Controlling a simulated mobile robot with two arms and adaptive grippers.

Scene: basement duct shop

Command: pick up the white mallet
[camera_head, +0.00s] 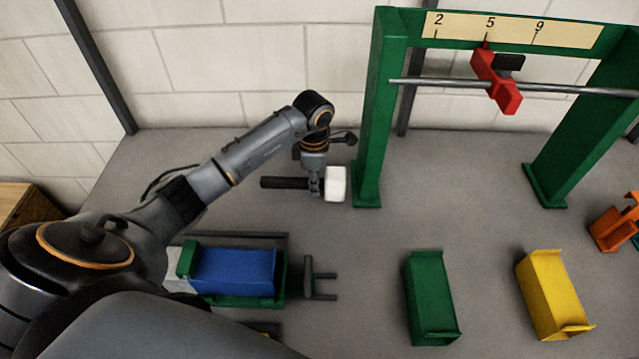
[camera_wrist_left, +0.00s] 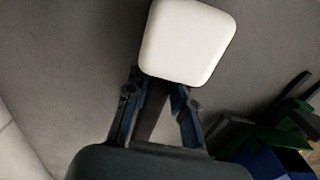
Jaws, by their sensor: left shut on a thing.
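The white mallet (camera_head: 335,184) has a white block head and a dark handle that points left in the head view. In the left wrist view its white head (camera_wrist_left: 187,42) fills the top middle, and the dark handle runs down between the fingers. My left gripper (camera_head: 316,190) is shut on the handle close to the head; its fingers (camera_wrist_left: 157,110) stand on both sides of the handle. I cannot tell whether the mallet touches the grey table or is held above it. My right gripper is not in view.
A green frame (camera_head: 368,120) with a metal rod and red slider (camera_head: 496,82) stands just right of the mallet. A blue block in a green fixture (camera_head: 235,272), a green bin (camera_head: 431,298), a yellow bin (camera_head: 553,293) and an orange piece (camera_head: 615,225) sit around. The table's middle is clear.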

